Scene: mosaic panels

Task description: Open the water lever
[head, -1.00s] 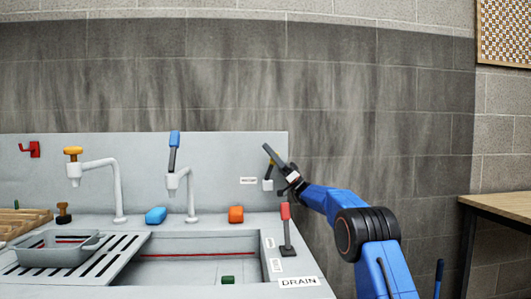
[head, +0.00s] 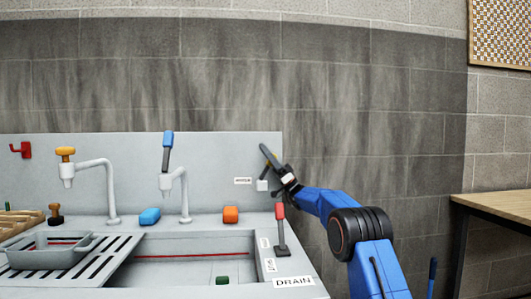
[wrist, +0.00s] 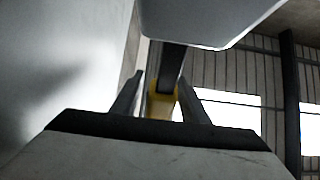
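The water lever (head: 262,185) is a small pale mount with a dark stem on the right end of the sink's back panel, beside a small label (head: 243,181). My gripper (head: 269,156) is at this lever, coming from the right, and its dark fingers and wrist hide most of the handle. In the wrist view, a dark bar with a yellow part (wrist: 161,98) stands between the two fingers of my gripper (wrist: 160,78). A gap shows on the left of the yellow part, so the fingers look open around it. Contact on the right side is unclear.
A red-tipped lever (head: 281,225) stands below my gripper, near the DRAIN label (head: 294,281). A wooden table (head: 495,205) is at right.

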